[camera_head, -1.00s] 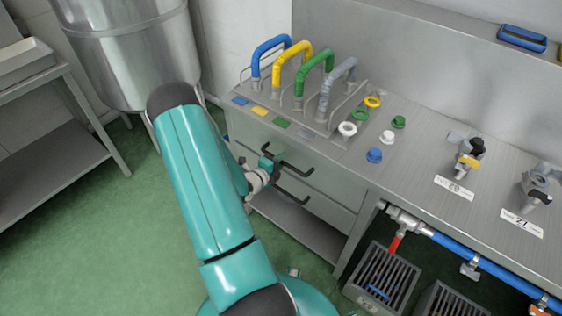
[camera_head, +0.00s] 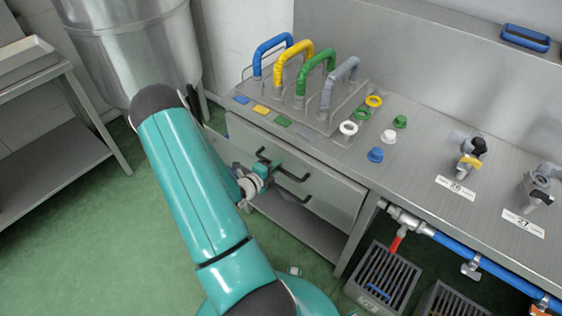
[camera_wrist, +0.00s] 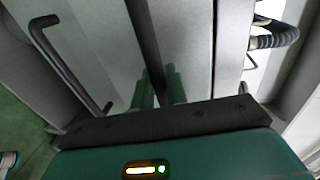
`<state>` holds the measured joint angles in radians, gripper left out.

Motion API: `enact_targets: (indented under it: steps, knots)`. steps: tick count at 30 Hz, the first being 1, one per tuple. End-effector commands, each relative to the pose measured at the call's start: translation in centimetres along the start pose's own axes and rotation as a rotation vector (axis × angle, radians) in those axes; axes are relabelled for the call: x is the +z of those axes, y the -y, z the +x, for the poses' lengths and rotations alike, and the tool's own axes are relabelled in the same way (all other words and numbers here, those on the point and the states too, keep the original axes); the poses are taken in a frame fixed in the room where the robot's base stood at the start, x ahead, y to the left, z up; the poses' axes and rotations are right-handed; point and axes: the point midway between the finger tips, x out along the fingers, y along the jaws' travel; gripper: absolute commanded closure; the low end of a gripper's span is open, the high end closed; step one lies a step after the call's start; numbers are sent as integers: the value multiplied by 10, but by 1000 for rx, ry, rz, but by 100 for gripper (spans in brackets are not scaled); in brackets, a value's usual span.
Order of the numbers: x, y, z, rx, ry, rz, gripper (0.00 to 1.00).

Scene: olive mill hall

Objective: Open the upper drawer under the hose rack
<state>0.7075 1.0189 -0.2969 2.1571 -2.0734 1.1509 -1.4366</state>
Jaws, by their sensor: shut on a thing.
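The steel cabinet under the hose rack (camera_head: 320,118) has an upper drawer (camera_head: 322,182) with a black bar handle (camera_head: 292,175). The drawer stands a little out from the cabinet, with a dark gap along its top edge. My gripper (camera_head: 265,163) is shut on the upper handle near its left part. In the wrist view, the teal fingers (camera_wrist: 159,88) close around a dark bar. A second black handle (camera_head: 294,197) shows just below; it also seems to be the bar at left in the wrist view (camera_wrist: 65,62).
Coloured hose handles stand in the rack above. Rings and caps (camera_head: 375,155) lie on the steel counter (camera_head: 420,165). A metal tank (camera_head: 135,50) and a side table (camera_head: 50,155) stand left. Grated boxes (camera_head: 385,275) are below right. Green floor is clear in front.

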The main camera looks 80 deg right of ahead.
Motion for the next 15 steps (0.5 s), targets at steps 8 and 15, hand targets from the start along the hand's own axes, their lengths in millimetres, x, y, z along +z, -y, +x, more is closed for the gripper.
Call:
enact_targets:
  steps: [8, 15]
  knots:
    - [2, -14, -69, -1, 7, -3, 100]
    - [2, -27, -132, -1, 8, -1, 100]
